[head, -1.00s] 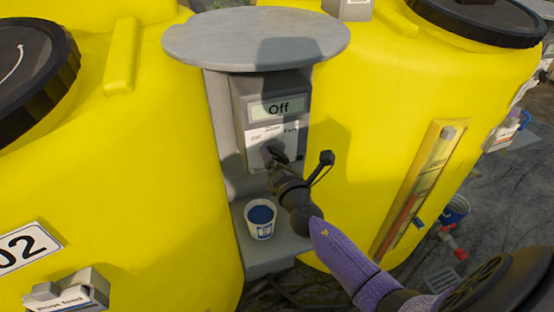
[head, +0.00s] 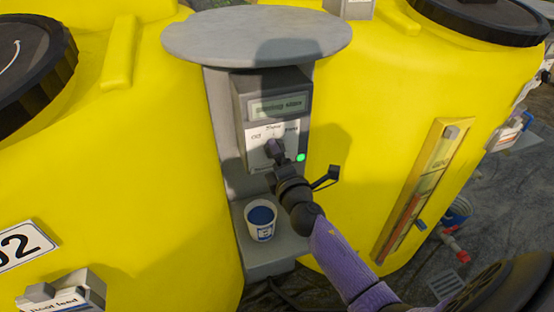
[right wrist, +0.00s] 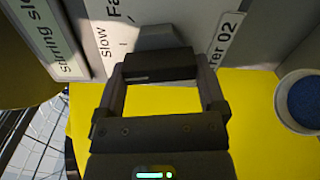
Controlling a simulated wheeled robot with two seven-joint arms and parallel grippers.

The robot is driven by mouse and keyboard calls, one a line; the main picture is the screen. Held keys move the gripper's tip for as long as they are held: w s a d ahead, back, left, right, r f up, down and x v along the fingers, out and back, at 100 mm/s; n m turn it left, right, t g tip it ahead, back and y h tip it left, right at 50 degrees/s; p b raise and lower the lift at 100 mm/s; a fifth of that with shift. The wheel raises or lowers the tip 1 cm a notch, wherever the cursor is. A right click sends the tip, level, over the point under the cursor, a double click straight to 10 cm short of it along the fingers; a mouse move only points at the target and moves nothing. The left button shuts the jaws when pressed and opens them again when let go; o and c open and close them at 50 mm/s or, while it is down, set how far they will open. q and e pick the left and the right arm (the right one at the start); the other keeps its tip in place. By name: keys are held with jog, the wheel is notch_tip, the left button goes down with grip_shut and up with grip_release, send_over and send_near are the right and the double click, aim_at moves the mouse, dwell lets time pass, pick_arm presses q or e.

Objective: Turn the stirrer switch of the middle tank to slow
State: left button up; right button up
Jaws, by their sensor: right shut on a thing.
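The grey stirrer control box (head: 241,110) stands under a round grey cover between two yellow tanks. Its display (head: 279,106) reads "Stirring" and what looks like "slow", blurred in the head view; the right wrist view shows "stirring sl" (right wrist: 50,45). A green light (head: 300,157) is lit at the lower right of its face. My right gripper (head: 276,154) is shut on the switch knob (head: 272,146), below the printed Off, Slow and Fast labels. The knob also shows beyond the fingers in the right wrist view (right wrist: 163,37). My left gripper is out of view.
A white cup (head: 259,231) with blue contents stands on the grey shelf (head: 262,258) below the box. The left yellow tank (head: 130,190) bears a plate ending in 02. The right yellow tank (head: 365,160) carries a level gauge (head: 425,185).

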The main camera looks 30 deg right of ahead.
jog(key=shift+m, duration=1)
jog(key=o, duration=0.9)
jog(key=shift+o, duration=0.2)
jog(key=shift+s, duration=0.1)
jog(key=v, duration=1)
jog(key=shift+d, duration=0.1)
